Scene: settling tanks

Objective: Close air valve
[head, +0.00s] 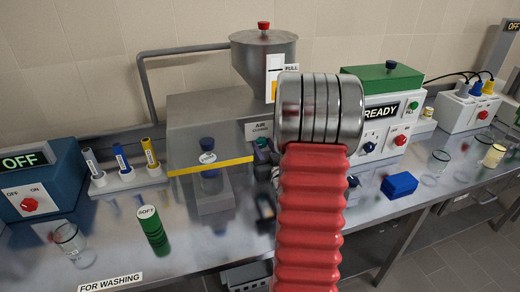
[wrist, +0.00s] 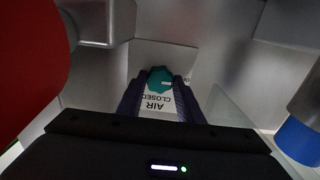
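The air valve's teal knob (head: 262,143) sits on the grey metal housing by the label reading AIR (head: 260,131); my arm partly hides this area. In the wrist view the knob (wrist: 160,79) shows between the tips of my gripper (wrist: 159,85). The label (wrist: 158,104), upside down there, reads AIR CLOSED, with part of another word at the right. My gripper's dark fingers are apart, one on each side of the knob. I cannot tell whether they touch it. In the head view my gripper (head: 265,208) is largely hidden behind my red arm.
The hopper (head: 264,55) rises above the housing (head: 215,118). A blue block (head: 399,185) lies to the right.

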